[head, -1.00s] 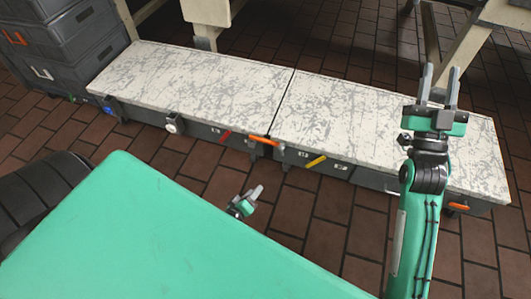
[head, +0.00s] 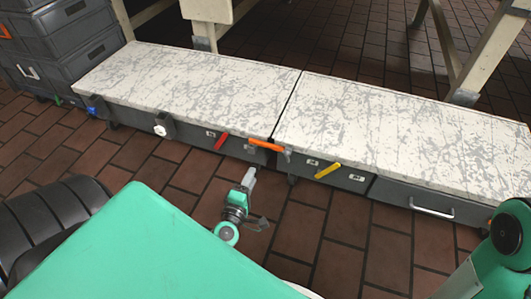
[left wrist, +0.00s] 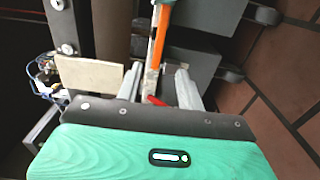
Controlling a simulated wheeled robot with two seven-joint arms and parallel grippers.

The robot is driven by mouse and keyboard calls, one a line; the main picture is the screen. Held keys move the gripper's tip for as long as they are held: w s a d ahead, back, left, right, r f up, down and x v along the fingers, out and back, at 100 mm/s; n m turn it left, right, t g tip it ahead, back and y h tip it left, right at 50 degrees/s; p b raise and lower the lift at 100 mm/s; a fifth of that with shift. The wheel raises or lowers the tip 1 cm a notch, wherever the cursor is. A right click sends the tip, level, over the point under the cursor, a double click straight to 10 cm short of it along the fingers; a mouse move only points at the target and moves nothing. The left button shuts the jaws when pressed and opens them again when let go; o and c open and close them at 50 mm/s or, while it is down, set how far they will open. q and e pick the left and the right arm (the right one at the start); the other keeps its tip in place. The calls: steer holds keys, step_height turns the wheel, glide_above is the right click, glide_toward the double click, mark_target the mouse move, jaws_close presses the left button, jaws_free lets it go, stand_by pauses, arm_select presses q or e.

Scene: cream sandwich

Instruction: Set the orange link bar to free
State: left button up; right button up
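The orange link bar (head: 264,145) lies nearly level along the front of two low marble-topped units, across the seam between them. A grey fitting sits at its right end; I cannot tell if it is latched. My left gripper (head: 250,176) is just below and in front of the bar, pointing up toward it, apart from it in the head view. In the left wrist view the orange bar (left wrist: 160,35) runs upright beyond the gap between the fingers (left wrist: 158,76), which are spread. A small red part (left wrist: 156,100) shows between them. My right gripper is out of view.
A red handle (head: 221,141) is left of the bar and a yellow handle (head: 328,170) right of it. A white knob (head: 160,129) and a silver drawer handle (head: 432,209) are farther along. Grey crates (head: 60,50) stand at left. Brick floor in front is clear.

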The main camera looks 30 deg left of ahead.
mark_target(267, 146)
arm_select(q)
steer(key=b+x, duration=0.3)
steer(key=x, duration=1)
steer(key=shift+f, duration=0.1)
jaws_close()
